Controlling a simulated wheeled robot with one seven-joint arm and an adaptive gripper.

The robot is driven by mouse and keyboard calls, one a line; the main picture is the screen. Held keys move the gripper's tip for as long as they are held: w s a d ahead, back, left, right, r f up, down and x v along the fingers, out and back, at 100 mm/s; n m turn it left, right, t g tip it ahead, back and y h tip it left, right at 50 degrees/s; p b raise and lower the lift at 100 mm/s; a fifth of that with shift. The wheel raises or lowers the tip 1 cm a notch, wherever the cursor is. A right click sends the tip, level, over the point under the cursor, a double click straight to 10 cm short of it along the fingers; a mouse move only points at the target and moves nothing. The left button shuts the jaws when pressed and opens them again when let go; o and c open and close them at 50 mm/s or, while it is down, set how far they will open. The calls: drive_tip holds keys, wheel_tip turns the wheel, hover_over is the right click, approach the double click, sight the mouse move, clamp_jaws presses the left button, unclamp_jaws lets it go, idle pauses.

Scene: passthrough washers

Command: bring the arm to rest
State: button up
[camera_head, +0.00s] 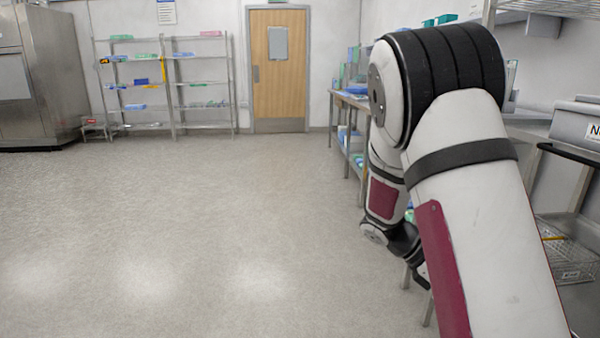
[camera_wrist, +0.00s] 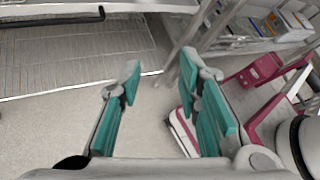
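My arm (camera_head: 470,200) fills the right side of the head view, bent at the elbow with the forearm hanging down behind it. My gripper (camera_wrist: 158,85) shows in the wrist view with its two teal-padded fingers spread apart. It is open, with nothing between the fingers but pale floor beyond. In the head view the fingertips are hidden behind my arm; only the dark wrist part shows.
A wire rack (camera_wrist: 70,60) lies left of the fingers. Right of my arm is a metal bench with a wire basket (camera_head: 568,258). Shelving (camera_head: 175,85) and a wooden door (camera_head: 278,95) stand at the back. The floor (camera_head: 170,230) at left is clear.

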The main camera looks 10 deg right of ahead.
drive_tip(key=s+a+r+m+t+y, duration=0.3)
drive_tip(key=s+a+r+m, duration=0.15)
drive_tip(key=s+a, duration=0.35)
drive_tip(key=s+a+r+m+t+y, duration=0.3)
drive_tip(key=s+a+m, duration=0.2)
drive_tip(key=a, duration=0.4)
drive_tip(key=s+a+r+m+t+y, duration=0.2)
drive_tip(key=s+a+r+m+y, duration=0.15)
drive_tip(key=s+a, duration=0.45)
wheel_tip(320, 180, up, 30)
drive_tip(key=w+t+p, duration=0.1)
drive_tip(key=t+p, duration=0.3)
drive_tip(key=p, duration=2.4)
drive_tip(key=shift+w+f+m, duration=0.25)
drive_tip(key=shift+w+m, duration=0.05)
drive_tip(key=shift+w, duration=0.05)
drive_tip(key=shift+a+h, duration=0.1)
drive_tip(key=shift+h, duration=0.15)
